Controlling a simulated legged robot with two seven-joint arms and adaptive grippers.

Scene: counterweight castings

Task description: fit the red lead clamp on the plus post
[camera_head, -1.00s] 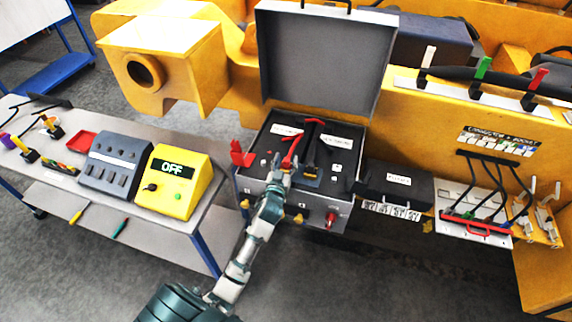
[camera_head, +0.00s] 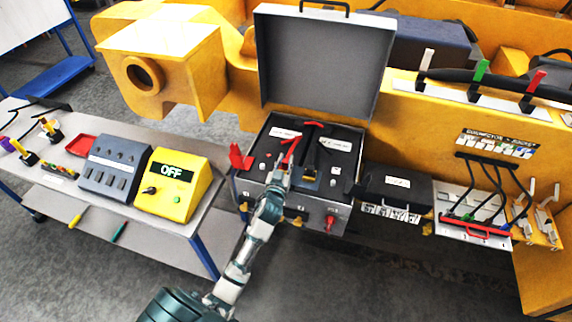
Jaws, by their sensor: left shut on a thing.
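The red lead clamp (camera_head: 290,151) is in the open grey battery box (camera_head: 262,187). My left gripper (camera_head: 282,170) is shut on its near end, low over the left half of the box. The red lead runs from the clamp toward the back of the box. A black lead (camera_head: 313,145) lies just right of it. The plus post cannot be made out clearly; the gripper and clamp cover part of that area. I cannot tell whether the clamp touches a post. My right gripper is not in view.
The grey lid (camera_head: 322,60) stands open behind. A red flap (camera_head: 239,158) sticks up at the box's left edge. A yellow unit reading OFF (camera_head: 173,183) stands on the left bench. A black case (camera_head: 397,187) and a connector panel (camera_head: 471,212) are to the right.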

